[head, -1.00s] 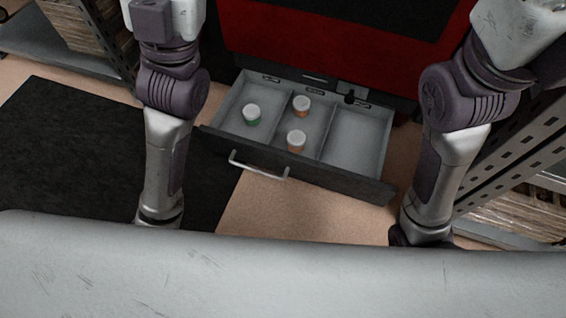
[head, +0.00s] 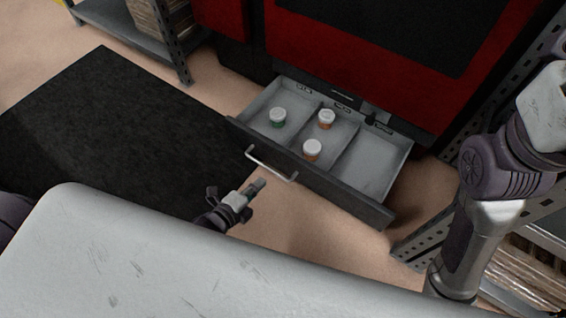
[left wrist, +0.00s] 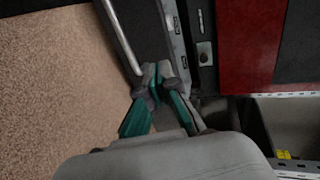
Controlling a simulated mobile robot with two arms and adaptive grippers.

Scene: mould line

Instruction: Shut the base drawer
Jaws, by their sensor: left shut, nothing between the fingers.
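The base drawer (head: 345,196) stands pulled out from the foot of the red machine in the head view. Its dark front carries a pale bar handle (head: 270,166). My left gripper (head: 258,187) is shut and empty, in front of the drawer and just short of the handle in the head view. In the left wrist view its fingertips (left wrist: 159,72) are close to the handle's end (left wrist: 122,40); I cannot tell whether they touch. My right gripper is out of view.
The red machine (head: 300,35) rises behind the drawer. A metal rack (head: 425,240) stands close on the right, and another shelf (head: 165,40) at the back left. A black mat (head: 110,130) lies on the left; the floor before the drawer is bare.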

